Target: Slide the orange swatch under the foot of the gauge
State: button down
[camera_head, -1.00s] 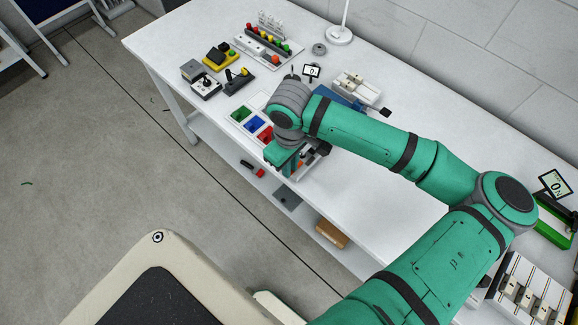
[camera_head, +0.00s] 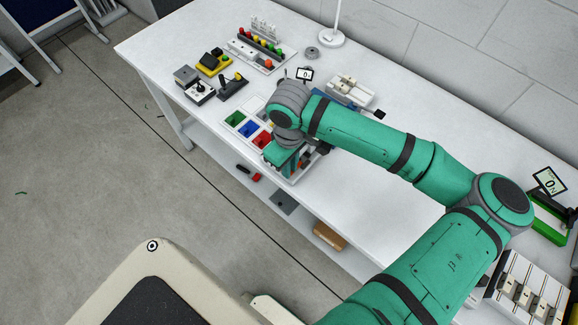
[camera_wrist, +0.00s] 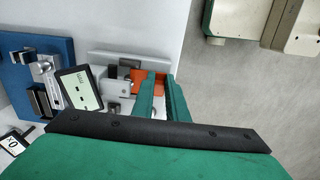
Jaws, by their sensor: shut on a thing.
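The orange swatch (camera_wrist: 138,76) shows in the wrist view, flat and partly hidden by my fingers. My gripper (camera_wrist: 159,80) is shut on its near end. The swatch's other end lies beside the dark foot (camera_wrist: 113,72) of a small grey-and-white gauge; I cannot tell whether any of it is under the foot. A tilted display (camera_wrist: 81,89) stands close to the gauge. In the head view my gripper (camera_head: 289,162) is low over the table's front edge, and my arm hides most of the gauge and swatch.
A blue fixture (camera_wrist: 30,75) with metal clamps stands left of the gauge in the wrist view. In the head view, a tray (camera_head: 236,119) with green, blue and red compartments is beside my gripper. Button boxes and joysticks stand farther left. The table (camera_head: 380,215) is clear right of my gripper.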

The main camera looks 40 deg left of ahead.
jog(key=shift+w, duration=0.3)
jog(key=shift+w+d, duration=0.1)
jog(key=shift+w, duration=0.55)
jog(key=shift+w, duration=0.25)
jog(key=shift+f, duration=0.1)
dwell(0.4)
jog(key=c, duration=1.7)
grip_release()
jog(key=shift+o, duration=0.2)
jog(key=shift+s, duration=0.1)
